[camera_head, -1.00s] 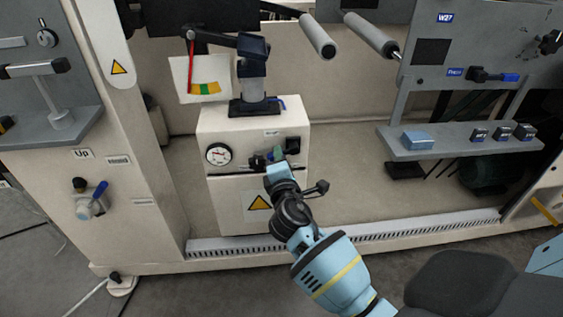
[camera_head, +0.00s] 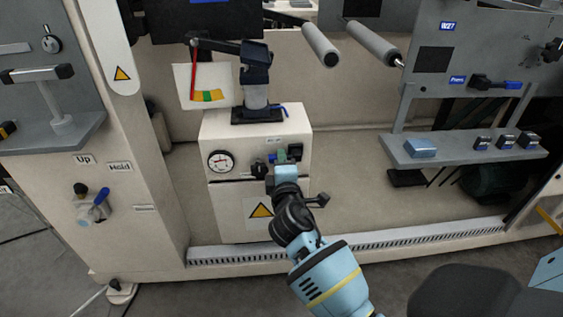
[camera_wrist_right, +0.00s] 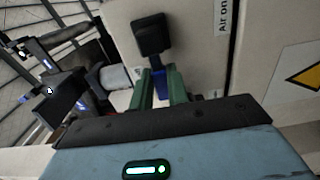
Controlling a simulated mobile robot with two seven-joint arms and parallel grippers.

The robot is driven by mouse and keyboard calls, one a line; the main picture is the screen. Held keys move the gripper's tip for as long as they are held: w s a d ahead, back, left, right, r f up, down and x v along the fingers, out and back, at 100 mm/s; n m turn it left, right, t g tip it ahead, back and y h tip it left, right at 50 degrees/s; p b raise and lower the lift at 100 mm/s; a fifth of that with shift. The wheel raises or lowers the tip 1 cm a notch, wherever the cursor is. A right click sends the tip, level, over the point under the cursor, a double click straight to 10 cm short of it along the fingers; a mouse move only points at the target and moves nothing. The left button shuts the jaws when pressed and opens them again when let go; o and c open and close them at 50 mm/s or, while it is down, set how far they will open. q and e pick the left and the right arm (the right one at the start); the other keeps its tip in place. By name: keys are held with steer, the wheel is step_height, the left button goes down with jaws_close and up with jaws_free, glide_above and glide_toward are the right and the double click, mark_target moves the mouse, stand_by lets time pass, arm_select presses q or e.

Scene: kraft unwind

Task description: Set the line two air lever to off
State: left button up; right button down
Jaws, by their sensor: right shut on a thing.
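My right gripper (camera_head: 281,157) is at the front of a white cabinet (camera_head: 225,127) that carries a round gauge (camera_head: 221,161). In the right wrist view its two green fingers (camera_wrist_right: 161,88) are shut on a small blue lever handle (camera_wrist_right: 160,78). A black block (camera_wrist_right: 152,36) sits just beyond the fingers, and a label reading "Air on" (camera_wrist_right: 222,14) is beside it. In the head view the gripper hides most of the lever. My left gripper is not in view.
Another blue-handled valve (camera_head: 98,203) is on the left panel. A grey shelf (camera_head: 460,158) is at right.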

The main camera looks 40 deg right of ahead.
steer(key=c, duration=1.4)
jaws_free()
steer(key=shift+o, duration=0.2)
steer(key=p+v, duration=0.1)
steer(key=v, duration=0.7)
steer(key=shift+w+d, duration=0.1)
